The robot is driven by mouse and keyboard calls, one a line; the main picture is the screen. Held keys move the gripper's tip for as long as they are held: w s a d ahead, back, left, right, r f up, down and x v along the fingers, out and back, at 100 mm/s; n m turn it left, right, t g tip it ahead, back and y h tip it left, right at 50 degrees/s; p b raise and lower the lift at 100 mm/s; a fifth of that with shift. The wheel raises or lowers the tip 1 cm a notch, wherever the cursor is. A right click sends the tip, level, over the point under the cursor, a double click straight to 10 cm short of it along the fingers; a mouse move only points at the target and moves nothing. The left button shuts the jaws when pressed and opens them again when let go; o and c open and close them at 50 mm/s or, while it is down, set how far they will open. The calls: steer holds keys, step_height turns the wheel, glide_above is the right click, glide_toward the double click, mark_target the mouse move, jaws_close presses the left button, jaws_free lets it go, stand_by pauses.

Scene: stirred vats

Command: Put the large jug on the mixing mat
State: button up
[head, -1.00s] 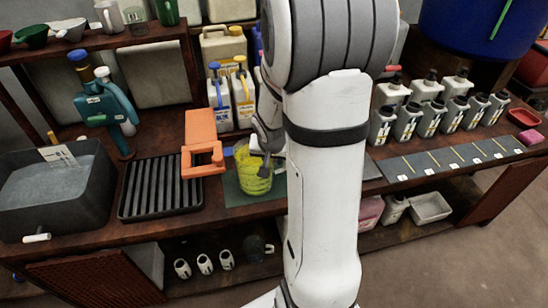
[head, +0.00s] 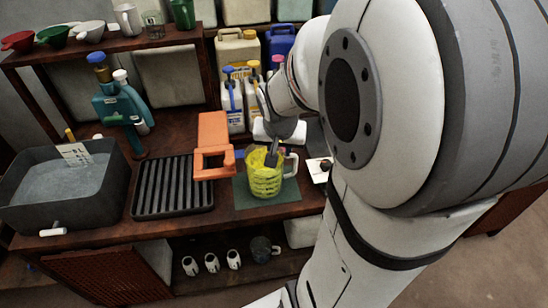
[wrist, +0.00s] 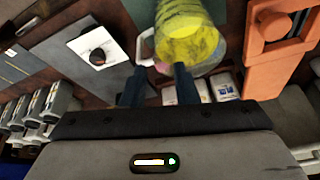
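The large jug (head: 265,180) is clear with yellow-green on its wall and a pale handle on its right. It stands upright on the dark green mat (head: 241,201) at the bench's front edge. In the wrist view the jug (wrist: 186,30) is at the top centre, with its handle on the left. My gripper (head: 271,157) is at the jug's far rim in the head view. In the wrist view my gripper's (wrist: 160,75) two dark fingers are apart with a gap between them. The right finger overlaps the rim; I cannot tell whether it touches.
An orange stand (head: 213,140) and a black ribbed rack (head: 172,187) are left of the jug. A grey basin (head: 105,190) is at far left. Bottles (head: 232,105) stand behind. A white card with a black knob (wrist: 97,48) lies beside the mat.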

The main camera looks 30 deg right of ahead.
steer(key=s+a+r+n+g+y, duration=0.1)
steer(key=s+a+r+n, duration=0.3)
steer(key=s+a, duration=0.7)
steer(key=n+y, duration=0.1)
steer(key=n, duration=0.1)
steer(key=shift+s+a+n, duration=0.15)
steer(key=shift+s+n, duration=0.1)
steer(key=shift+n, duration=0.05)
